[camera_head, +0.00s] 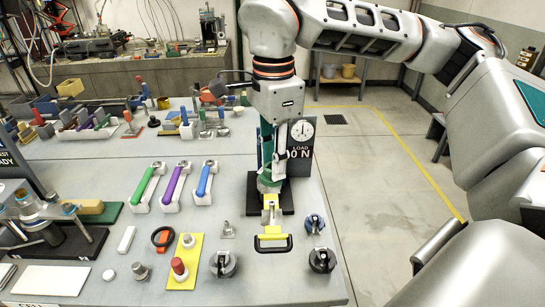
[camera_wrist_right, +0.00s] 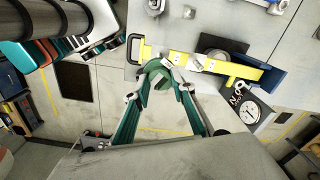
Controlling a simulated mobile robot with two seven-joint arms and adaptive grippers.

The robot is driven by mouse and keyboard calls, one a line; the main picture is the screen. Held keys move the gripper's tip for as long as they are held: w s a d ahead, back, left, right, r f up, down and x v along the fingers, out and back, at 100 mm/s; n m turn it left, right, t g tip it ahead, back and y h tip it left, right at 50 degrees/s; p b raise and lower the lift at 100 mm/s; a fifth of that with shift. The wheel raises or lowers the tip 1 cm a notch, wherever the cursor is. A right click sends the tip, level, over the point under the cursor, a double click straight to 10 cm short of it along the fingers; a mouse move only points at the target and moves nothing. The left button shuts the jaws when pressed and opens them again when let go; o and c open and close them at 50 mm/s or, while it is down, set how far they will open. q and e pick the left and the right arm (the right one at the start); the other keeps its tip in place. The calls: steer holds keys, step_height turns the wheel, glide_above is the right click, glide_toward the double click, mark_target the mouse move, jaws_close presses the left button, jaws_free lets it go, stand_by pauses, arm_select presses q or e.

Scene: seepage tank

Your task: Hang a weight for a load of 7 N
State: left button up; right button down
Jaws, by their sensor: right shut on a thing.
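My right gripper (camera_head: 270,178) reaches down in front of the load stand at the table's right end. In the right wrist view its teal fingers (camera_wrist_right: 160,78) close on a small green piece (camera_wrist_right: 157,70), partly hidden by the fingertips. I cannot tell whether the green piece touches the beam. A load sign (camera_head: 299,153) with a dial (camera_head: 302,130) stands behind, its figure partly covered by my gripper. My left gripper is not in view.
Knobbed dark weights (camera_head: 321,260) and a grey one (camera_head: 222,263) stand near the front. A yellow plate (camera_head: 185,262) carries a red-topped piece. Green, purple and blue handled tools (camera_head: 174,187) lie left of the stand. The floor (camera_head: 375,180) is clear to the right.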

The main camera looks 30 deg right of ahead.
mark_target(273, 182)
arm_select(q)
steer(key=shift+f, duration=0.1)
arm_select(e)
step_height(273, 182, down, 2)
steer(key=shift+f+b, duration=0.1)
steer(key=shift+b, duration=0.6)
steer(key=shift+f+b, duration=0.45)
steer(key=shift+f, duration=0.7)
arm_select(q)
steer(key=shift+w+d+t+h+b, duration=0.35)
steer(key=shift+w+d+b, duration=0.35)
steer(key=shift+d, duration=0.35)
arm_select(e)
steer(key=shift+f, duration=0.65)
arm_select(q)
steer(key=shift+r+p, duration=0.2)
steer(key=shift+p, duration=0.2)
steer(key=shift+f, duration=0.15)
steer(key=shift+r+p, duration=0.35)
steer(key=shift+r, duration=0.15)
